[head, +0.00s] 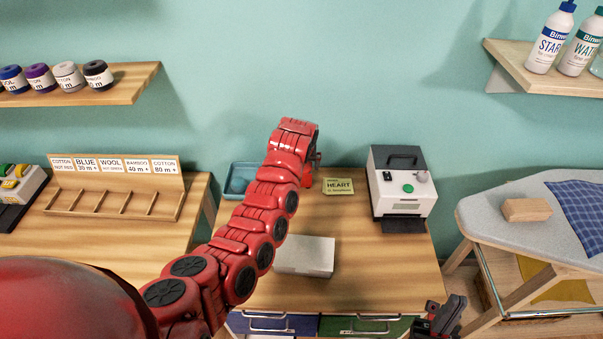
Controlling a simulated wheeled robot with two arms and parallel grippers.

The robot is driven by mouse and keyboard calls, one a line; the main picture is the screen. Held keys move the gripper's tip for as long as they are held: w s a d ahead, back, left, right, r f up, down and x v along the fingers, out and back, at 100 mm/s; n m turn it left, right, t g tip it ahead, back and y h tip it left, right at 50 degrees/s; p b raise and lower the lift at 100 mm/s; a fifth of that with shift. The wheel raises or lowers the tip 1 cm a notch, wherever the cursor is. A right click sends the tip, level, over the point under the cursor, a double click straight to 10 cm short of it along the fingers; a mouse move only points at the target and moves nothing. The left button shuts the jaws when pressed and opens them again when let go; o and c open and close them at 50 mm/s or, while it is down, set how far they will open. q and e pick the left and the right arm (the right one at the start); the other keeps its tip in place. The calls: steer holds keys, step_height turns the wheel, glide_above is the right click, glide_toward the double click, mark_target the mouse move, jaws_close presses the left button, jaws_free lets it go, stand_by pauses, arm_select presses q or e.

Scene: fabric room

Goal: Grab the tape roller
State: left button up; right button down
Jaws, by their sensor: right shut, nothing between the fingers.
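I cannot clearly make out a tape roller. A small orange-red piece (307,178) shows on the far part of the middle table, just below the end of my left arm; it is mostly hidden and I cannot tell what it is. My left gripper (317,158) is above the back of this table, largely hidden by its own arm, so its jaws cannot be read. My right gripper (440,316) is shut and empty at the bottom, in front of the table's right front corner.
The middle table (370,265) holds a white box (305,257), a blue tray (236,186), a HEART card (338,187) and a white-and-black machine (402,190). A wooden rack (115,200) stands left. An ironing board (490,222) is right. The table's right front is clear.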

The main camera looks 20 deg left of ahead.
arm_select(q)
steer(key=shift+w+a+f+p, duration=0.15)
steer(key=shift+f+p, duration=0.25)
steer(key=shift+f, duration=0.05)
steer(key=shift+p+x, duration=0.35)
steer(key=shift+x, duration=0.5)
steer(key=shift+w+f, duration=0.15)
steer(key=shift+f, duration=0.2)
steer(key=shift+x, duration=0.8)
steer(key=shift+c, duration=0.3)
steer(key=c, duration=1.3)
steer(key=shift+o, duration=0.2)
steer(key=shift+r, duration=0.1)
